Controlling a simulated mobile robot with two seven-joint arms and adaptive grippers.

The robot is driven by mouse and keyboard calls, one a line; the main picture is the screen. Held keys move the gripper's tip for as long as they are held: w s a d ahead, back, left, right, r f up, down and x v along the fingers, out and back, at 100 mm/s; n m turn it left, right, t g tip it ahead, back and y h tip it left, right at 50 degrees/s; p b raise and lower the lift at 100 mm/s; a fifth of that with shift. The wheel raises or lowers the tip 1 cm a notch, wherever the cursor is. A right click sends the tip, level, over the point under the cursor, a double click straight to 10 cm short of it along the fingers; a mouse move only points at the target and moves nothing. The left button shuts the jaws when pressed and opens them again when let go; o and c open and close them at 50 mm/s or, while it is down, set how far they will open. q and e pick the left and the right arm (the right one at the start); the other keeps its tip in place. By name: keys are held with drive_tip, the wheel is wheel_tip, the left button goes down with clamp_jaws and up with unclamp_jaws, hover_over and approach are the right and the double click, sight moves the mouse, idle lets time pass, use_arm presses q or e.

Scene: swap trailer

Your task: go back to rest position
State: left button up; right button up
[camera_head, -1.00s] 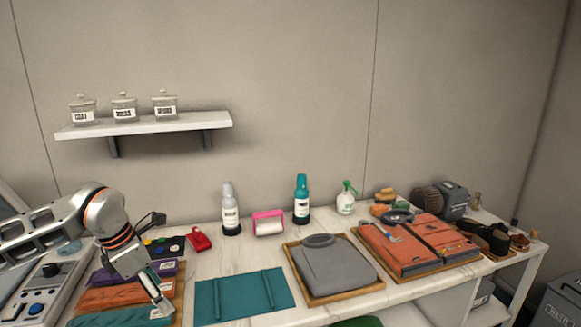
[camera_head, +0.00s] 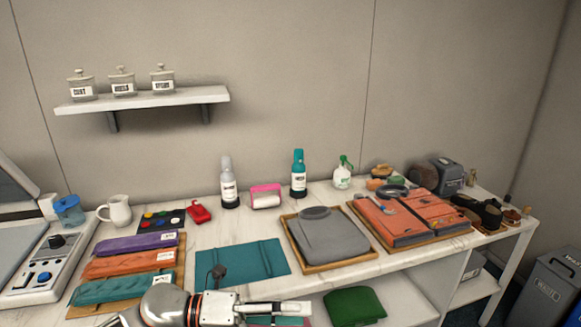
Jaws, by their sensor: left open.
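My left gripper (camera_head: 296,310) is low at the bottom of the head view, in front of the worktable (camera_head: 330,281). Its arm comes in from the lower left, and the fingers point right. It is open, and I see nothing held in it. It overlaps the front edge of the table in the picture, below the teal mat (camera_head: 242,262). My right gripper is out of view.
Folded teal, orange and purple cloths lie on a board (camera_head: 180,270) at left. A grey garment (camera_head: 328,238) and an orange case (camera_head: 408,218) lie on trays. A green folded cloth (camera_head: 354,306) is on the lower shelf. A waste bin (camera_head: 555,290) stands at right.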

use_arm(q)
drive_tip(key=w+a+f+n+t+y, duration=0.2)
drive_tip(key=a+f+n+t+y, duration=0.15)
drive_tip(key=n+t, duration=0.6)
drive_tip(key=w+a+f+n+t+y, duration=0.15)
drive_tip(key=a+f+n+t, duration=0.3)
drive_tip(key=n, duration=0.95)
drive_tip(key=s+a+f+n+g+y, duration=0.2)
drive_tip(key=s+a+f+n+y, duration=0.2)
drive_tip(key=f, duration=0.7)
drive_tip(key=s+a+f+n+g+y, duration=0.2)
drive_tip(key=s+a+f+n+y, duration=0.3)
drive_tip(key=s+a+f+n, duration=0.3)
drive_tip(key=s+f, duration=0.2)
drive_tip(key=s, duration=0.1)
drive_tip(key=shift+s+a+f+n, duration=0.15)
drive_tip(key=shift+a+f+n, duration=0.2)
drive_tip(key=shift+a+f, duration=0.05)
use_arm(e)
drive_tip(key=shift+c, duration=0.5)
